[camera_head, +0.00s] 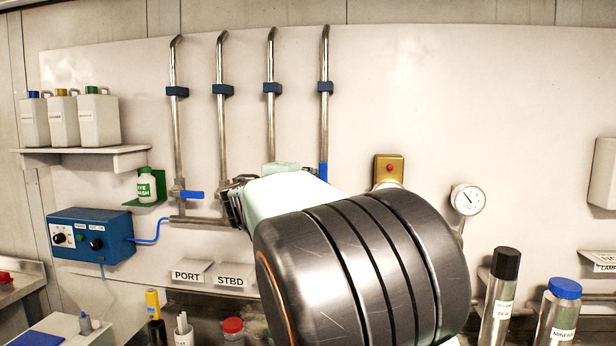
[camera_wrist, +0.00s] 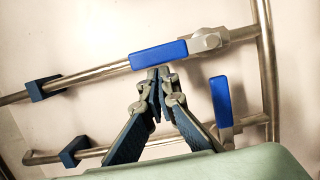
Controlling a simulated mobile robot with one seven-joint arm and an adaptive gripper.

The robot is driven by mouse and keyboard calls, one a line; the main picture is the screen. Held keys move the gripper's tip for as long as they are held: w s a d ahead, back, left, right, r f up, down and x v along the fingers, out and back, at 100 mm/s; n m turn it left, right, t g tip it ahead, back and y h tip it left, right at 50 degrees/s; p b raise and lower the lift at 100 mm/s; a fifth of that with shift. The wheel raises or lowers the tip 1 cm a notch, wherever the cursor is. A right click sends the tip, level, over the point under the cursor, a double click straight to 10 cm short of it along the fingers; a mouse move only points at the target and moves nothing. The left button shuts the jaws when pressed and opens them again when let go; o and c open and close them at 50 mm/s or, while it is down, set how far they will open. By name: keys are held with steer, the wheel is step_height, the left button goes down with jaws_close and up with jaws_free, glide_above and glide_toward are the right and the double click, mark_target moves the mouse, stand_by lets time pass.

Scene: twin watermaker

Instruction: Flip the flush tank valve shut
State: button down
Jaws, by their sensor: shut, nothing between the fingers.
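In the wrist view, a blue valve handle (camera_wrist: 158,54) lies along its steel pipe, beside a metal valve body (camera_wrist: 208,40). My gripper (camera_wrist: 160,73) is shut and empty, its fingertips at this handle's lower edge; I cannot tell whether they touch. A second blue handle (camera_wrist: 221,98) stands across the neighbouring pipe, right of my fingers. In the head view, a blue handle (camera_head: 190,194) sits crosswise on the leftmost pipe, and another (camera_head: 323,171) lies along the rightmost pipe. My arm hides the middle valves, and my gripper (camera_head: 232,200) is partly hidden. No label marks the flush tank valve.
Steel pipes (camera_head: 221,130) run down the wall in blue clamps. A blue control box (camera_head: 92,236) and an eye wash bottle (camera_head: 147,187) are at left. PORT (camera_head: 187,273) and STBD (camera_head: 233,277) signs sit below. A gauge (camera_head: 467,199) is at right.

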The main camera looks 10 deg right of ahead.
mark_target(326, 174)
steer(key=shift+s+d+r+m+b, duration=0.1)
steer(key=shift+d+m+b, duration=0.3)
steer(key=shift+m+b, duration=0.3)
steer(key=d+m+b, duration=0.1)
steer(key=m+b, duration=0.1)
steer(key=s+d+m+y+b, duration=0.1)
steer(key=b, duration=0.1)
steer(key=shift+d+m+g+b, duration=0.35)
steer(key=shift+m+g+b, duration=0.05)
steer(key=s+d+f+m+y+b, duration=0.2)
steer(key=d+m+b, duration=0.4)
steer(key=m+b, duration=0.3)
step_height(326, 174, down, 2)
steer(key=shift+y, duration=0.8)
steer(key=shift+f, duration=0.15)
steer(key=shift+d, duration=0.1)
